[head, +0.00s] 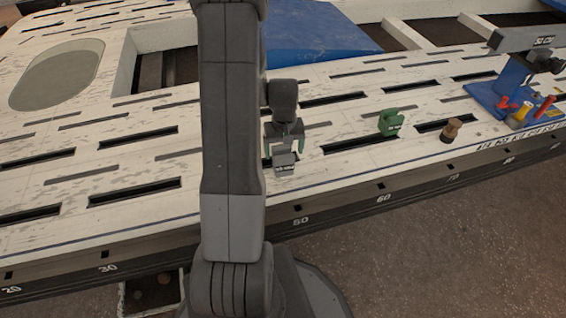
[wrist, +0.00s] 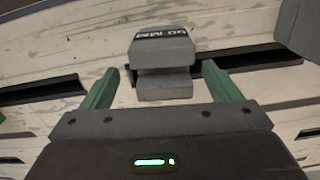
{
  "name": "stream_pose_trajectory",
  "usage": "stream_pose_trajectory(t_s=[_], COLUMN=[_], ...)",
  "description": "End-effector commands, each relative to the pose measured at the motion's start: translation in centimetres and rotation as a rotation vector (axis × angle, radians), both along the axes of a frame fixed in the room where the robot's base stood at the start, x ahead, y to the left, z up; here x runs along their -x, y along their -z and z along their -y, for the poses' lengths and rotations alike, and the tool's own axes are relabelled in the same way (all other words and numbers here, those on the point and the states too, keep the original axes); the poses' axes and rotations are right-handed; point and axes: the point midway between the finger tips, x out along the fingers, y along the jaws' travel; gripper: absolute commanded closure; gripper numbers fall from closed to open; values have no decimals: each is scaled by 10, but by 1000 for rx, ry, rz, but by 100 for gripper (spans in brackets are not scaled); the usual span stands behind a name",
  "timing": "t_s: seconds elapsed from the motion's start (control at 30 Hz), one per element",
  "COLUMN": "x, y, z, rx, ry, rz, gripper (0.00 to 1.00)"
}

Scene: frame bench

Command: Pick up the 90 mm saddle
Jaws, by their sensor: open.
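The 90 mm saddle (wrist: 163,62) is a grey block with a dark label band that seems to read 90 MM, inverted in the wrist view. It sits on the white slotted bench top, over or beside a dark slot. In the head view the grey saddle (head: 285,162) is small, just below my gripper (head: 284,146). In the wrist view my gripper (wrist: 160,85) is open, with one green finger on each side of the saddle's near part. Gaps show between the fingers and the saddle. Contact with the bench cannot be told.
A green saddle-like piece (head: 390,121) and a brown piece (head: 451,130) stand to the right on the bench (head: 330,170). A blue stand (head: 500,95) with coloured tools is at far right. In the wrist view a grey block (wrist: 300,30) is at upper right.

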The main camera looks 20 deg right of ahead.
Motion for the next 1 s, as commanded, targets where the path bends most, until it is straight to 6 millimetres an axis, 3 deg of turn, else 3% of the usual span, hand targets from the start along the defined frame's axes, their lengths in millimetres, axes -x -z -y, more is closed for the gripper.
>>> stream_pose_trajectory(t_s=[0.3,0.57,0.87,1.0], x=[0,-1,-1,-1], y=[46,47,47,46], z=[-4,-3,-3,-3], rx=[-1,0,0,0], ry=[0,0,0,0], rz=[-3,-1,-1,0], gripper=[16,18,77,80])
